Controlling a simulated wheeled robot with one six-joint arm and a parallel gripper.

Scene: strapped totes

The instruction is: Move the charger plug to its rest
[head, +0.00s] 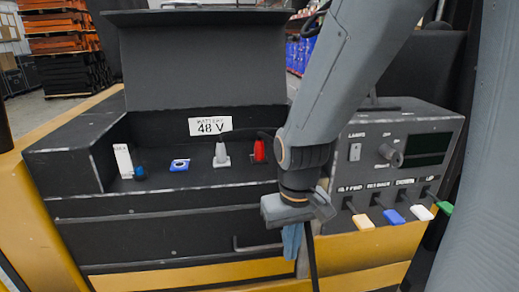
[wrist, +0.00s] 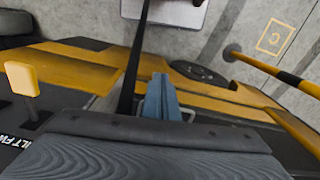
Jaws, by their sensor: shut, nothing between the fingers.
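My gripper (head: 291,250) points down in front of the yellow and black machine, with its blue fingers together and nothing seen between them. In the wrist view the shut blue fingers (wrist: 161,95) stand over the machine's edge and the floor. In the open battery bay, a red connector-like piece (head: 259,151) stands close left of my arm, with a thin dark cable leading to it. A pale grey cone-shaped piece (head: 221,155) stands left of it. I cannot tell for certain which is the charger plug or its rest. My arm hides the bay's right end.
The raised black lid (head: 200,70) stands behind the bay with the "48 V" label (head: 210,125). A blue ring-marked piece (head: 180,165) and a blue knob (head: 139,172) are at left. A control box (head: 400,150) with several coloured levers is at right. A black cable (head: 312,262) hangs beside my gripper.

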